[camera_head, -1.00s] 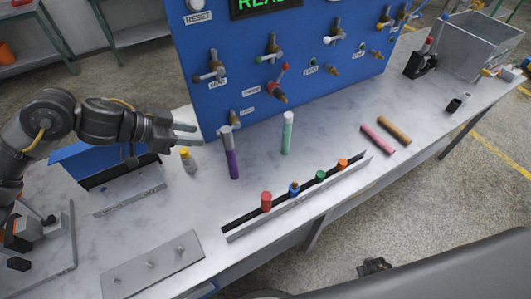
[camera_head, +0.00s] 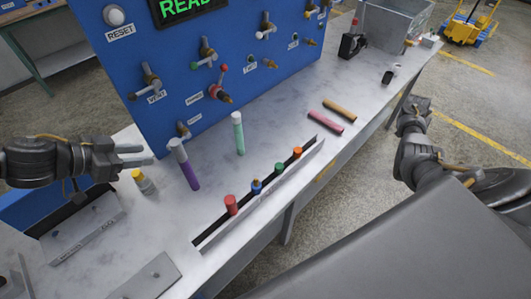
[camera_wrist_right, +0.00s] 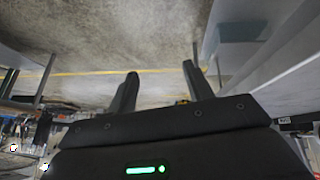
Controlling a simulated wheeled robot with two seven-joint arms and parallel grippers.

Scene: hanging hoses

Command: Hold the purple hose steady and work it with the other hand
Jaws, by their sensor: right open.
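The purple hose (camera_head: 188,173) with a grey upper end stands nearly upright, slightly tilted, in front of the blue panel. My left gripper (camera_head: 147,155) is just left of its grey end, fingers apart and pointing at it, with a small gap and nothing held. My right arm is at the right edge of the head view, far from the hose; its fingertips are not clear there. In the right wrist view my right gripper (camera_wrist_right: 160,78) is open and empty, with floor beyond it.
The blue panel (camera_head: 150,45) with valves rises behind. A mint-green hose (camera_head: 239,135) stands right of the purple one. A slotted rack (camera_head: 212,234) with coloured caps is in front. Pink (camera_head: 326,123) and orange (camera_head: 339,110) rods lie farther right. A yellow-capped bottle (camera_head: 143,182) stands below my left gripper.

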